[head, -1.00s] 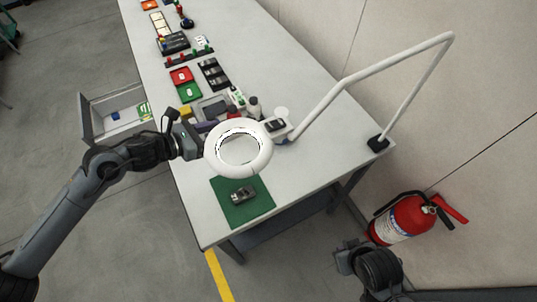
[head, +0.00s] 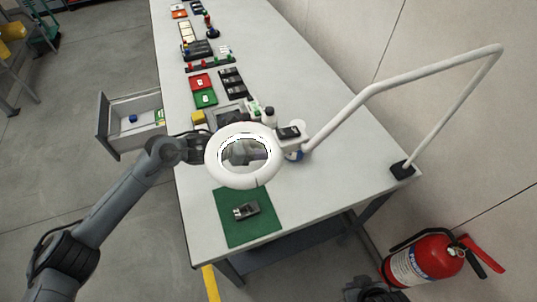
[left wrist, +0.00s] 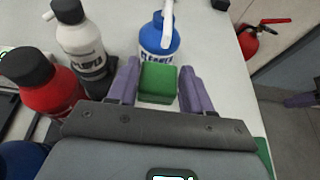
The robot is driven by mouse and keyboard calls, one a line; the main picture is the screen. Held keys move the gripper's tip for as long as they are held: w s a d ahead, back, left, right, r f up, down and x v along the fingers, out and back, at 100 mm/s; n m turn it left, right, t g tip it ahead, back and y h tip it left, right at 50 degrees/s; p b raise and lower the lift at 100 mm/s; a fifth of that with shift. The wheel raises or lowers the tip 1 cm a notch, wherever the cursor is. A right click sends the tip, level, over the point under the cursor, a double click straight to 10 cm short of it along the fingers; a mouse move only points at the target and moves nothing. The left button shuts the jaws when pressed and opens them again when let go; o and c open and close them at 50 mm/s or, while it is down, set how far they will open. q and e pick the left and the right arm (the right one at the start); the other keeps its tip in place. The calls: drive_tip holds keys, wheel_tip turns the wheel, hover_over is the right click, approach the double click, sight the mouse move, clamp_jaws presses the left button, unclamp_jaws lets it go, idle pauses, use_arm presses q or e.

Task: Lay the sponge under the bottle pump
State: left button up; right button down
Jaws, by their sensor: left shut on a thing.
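My left gripper (left wrist: 158,88) has purple fingers closed on a green sponge (left wrist: 158,84) in the left wrist view. The blue bottle (left wrist: 160,42) with a white pump and a cleaner label stands upright just beyond the sponge; its top is cut off by the frame. I cannot tell whether the sponge touches it. In the head view, my left gripper (head: 258,155) is partly hidden behind the white lamp ring, and a bit of the blue bottle (head: 294,156) shows to its right. Part of my right arm shows at the bottom edge, with its fingers not discernible.
A white bottle (left wrist: 82,42) and a red bottle (left wrist: 42,82) with dark caps stand left of the gripper. The ring lamp (head: 215,172) hangs over the table. A green mat (head: 232,230) with a dark metal part (head: 246,210) lies nearer the front. An open drawer (head: 128,140) juts out left.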

use_arm(q)
drive_tip(key=shift+x, duration=1)
drive_tip(key=shift+a+f, duration=0.1)
drive_tip(key=shift+f, duration=2.05)
drive_tip(key=shift+b, duration=0.35)
drive_tip(key=shift+f, duration=0.15)
drive_tip(key=o, duration=1)
